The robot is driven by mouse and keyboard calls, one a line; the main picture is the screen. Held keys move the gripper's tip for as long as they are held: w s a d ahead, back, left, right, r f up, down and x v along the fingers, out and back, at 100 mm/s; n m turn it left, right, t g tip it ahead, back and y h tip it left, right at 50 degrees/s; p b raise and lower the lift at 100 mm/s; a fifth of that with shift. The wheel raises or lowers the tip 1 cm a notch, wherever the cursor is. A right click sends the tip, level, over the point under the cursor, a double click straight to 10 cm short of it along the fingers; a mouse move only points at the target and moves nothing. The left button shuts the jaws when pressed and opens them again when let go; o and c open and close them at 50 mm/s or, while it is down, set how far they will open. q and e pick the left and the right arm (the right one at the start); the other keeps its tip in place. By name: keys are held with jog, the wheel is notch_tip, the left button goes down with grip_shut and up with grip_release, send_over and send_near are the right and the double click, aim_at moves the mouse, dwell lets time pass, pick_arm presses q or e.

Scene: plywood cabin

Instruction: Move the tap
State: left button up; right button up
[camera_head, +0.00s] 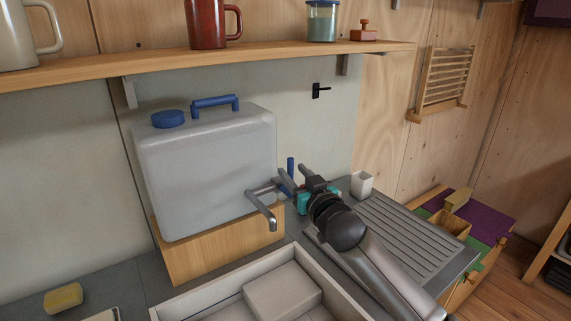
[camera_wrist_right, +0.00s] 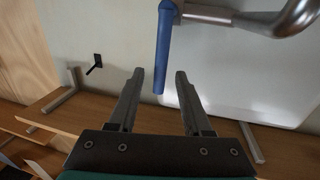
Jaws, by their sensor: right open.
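The tap (camera_head: 263,208) is a grey metal spout that bends down in front of the pale water container (camera_head: 205,165). Its blue lever (camera_head: 290,166) stands upright beside my right gripper (camera_head: 290,188). In the right wrist view, the blue lever (camera_wrist_right: 164,50) hangs between the fingertips of my open right gripper (camera_wrist_right: 159,75), with a gap on each side. I cannot tell how deep it sits between them. The metal pipe (camera_wrist_right: 215,14) runs to the right from the lever. My left gripper is out of view.
The container stands on a wooden block (camera_head: 222,245) behind the sink (camera_head: 285,255). A ribbed drainer (camera_head: 410,238) and a small white cup (camera_head: 361,184) are to the right. A shelf (camera_head: 130,66) with mugs runs above. A yellow sponge (camera_head: 63,298) lies at the left.

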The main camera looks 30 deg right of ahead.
jog(key=shift+w+d, duration=0.15)
jog(key=shift+w, duration=2.7)
grip_shut()
